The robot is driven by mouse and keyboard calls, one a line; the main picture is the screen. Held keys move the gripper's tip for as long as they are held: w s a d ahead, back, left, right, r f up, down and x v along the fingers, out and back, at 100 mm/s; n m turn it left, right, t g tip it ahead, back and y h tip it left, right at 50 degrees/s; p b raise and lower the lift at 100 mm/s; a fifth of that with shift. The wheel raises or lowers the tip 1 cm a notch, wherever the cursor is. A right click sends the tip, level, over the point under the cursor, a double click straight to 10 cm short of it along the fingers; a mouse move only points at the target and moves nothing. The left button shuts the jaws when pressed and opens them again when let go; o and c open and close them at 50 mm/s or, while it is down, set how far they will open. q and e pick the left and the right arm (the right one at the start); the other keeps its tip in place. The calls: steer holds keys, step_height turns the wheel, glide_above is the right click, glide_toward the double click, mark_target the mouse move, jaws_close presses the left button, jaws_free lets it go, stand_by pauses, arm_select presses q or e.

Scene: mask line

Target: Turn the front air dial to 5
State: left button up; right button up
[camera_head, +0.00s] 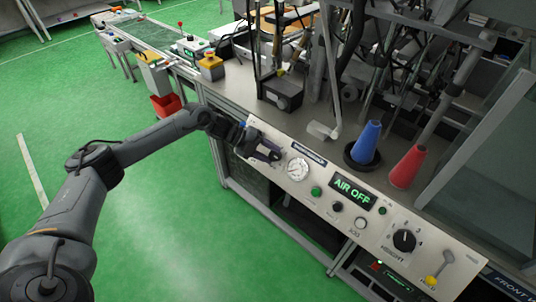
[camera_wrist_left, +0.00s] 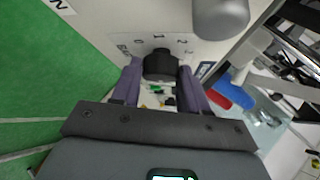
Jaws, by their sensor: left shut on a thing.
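My left gripper (camera_head: 264,150) is at the left end of the slanted control panel (camera_head: 285,201). In the left wrist view its two purple fingers stand on either side of a black dial (camera_wrist_left: 159,65), and the gripper is shut on it. Marks are printed on the pale panel around this dial, but I cannot read the number it points to. In the head view the gripper hides most of the dial. My right gripper is not in view.
Right of the gripper on the panel are a round gauge (camera_head: 298,168), a green button (camera_head: 316,191), a display reading AIR OFF (camera_head: 351,192) and a height dial (camera_head: 404,240). A blue cone (camera_head: 367,141) and a red cone (camera_head: 408,166) stand behind the panel.

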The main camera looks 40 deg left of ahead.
arm_select(q)
steer(key=shift+w+m, duration=0.1)
steer(key=shift+m, duration=0.4)
steer(key=o, duration=1.1)
steer(key=shift+d, duration=0.1)
steer(key=shift+c, duration=0.2)
steer(key=p+v, duration=0.2)
steer(key=v, duration=0.8)
steer(key=shift+a+r, duration=0.2)
steer(key=shift+r, duration=0.25)
